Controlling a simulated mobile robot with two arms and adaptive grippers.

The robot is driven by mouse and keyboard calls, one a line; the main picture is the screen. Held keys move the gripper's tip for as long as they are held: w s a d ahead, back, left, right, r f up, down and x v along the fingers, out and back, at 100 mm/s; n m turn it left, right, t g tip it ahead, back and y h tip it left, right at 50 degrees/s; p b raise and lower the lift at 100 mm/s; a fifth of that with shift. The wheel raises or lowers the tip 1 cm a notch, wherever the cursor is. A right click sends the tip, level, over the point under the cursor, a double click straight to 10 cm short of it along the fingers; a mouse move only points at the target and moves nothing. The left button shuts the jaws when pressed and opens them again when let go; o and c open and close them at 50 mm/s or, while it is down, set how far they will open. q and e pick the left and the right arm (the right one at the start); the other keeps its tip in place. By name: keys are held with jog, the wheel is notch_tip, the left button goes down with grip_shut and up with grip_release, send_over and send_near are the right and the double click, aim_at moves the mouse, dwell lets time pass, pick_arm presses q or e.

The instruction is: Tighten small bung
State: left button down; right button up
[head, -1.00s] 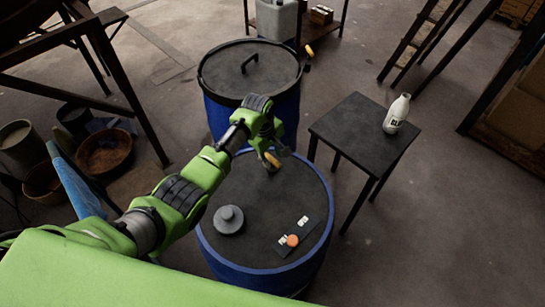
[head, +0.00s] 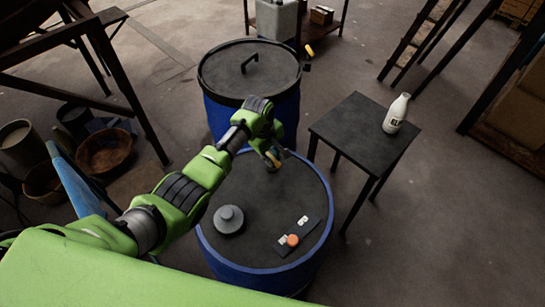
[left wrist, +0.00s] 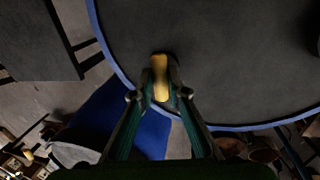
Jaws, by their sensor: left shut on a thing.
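The near blue drum has a dark round top (head: 262,200) with a blue rim, which fills much of the left wrist view (left wrist: 225,60). At its far edge a yellow piece (head: 272,161), seemingly the small bung's grip, is between the fingers of my left gripper (head: 271,153). In the left wrist view the yellow piece (left wrist: 160,80) stands long and narrow between the two fingertips (left wrist: 160,88), which are shut on it. What lies under it is hidden. A larger grey bung (head: 228,220) sits on the left of the same top. My right gripper is not in view.
An orange cap (head: 292,240) lies on a dark plate with white labels on the drum top. A second drum with a handled lid (head: 250,70) stands behind. A black table (head: 362,130) with a white bottle (head: 396,113) is at the right. Open floor lies right of the drum.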

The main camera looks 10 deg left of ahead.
pick_arm(q)
jog(key=shift+m, duration=1.3)
jog(key=shift+a+m+g+h, duration=0.1)
jog(key=shift+m+g+h, duration=0.2)
jog(key=shift+m, duration=0.6)
jog(key=m+b, duration=0.2)
jog(key=m, duration=0.2)
jog(key=shift+a+f+g, duration=0.1)
jog(key=shift+f+g, duration=0.05)
jog(key=shift+g, duration=0.25)
jog(key=m+b, duration=0.2)
jog(key=m, duration=0.1)
jog(key=m+g+b, duration=0.1)
jog(key=m+b, duration=0.1)
jog(key=shift+w+a+f+m+b, duration=0.1)
jog(key=shift+w+m+b, duration=0.1)
jog(key=shift+m+b, duration=0.15)
jog(key=shift+m+g+b, duration=0.3)
jog(key=shift+m+b, duration=1.1)
jog(key=shift+m, duration=0.35)
jog(key=shift+r, duration=0.2)
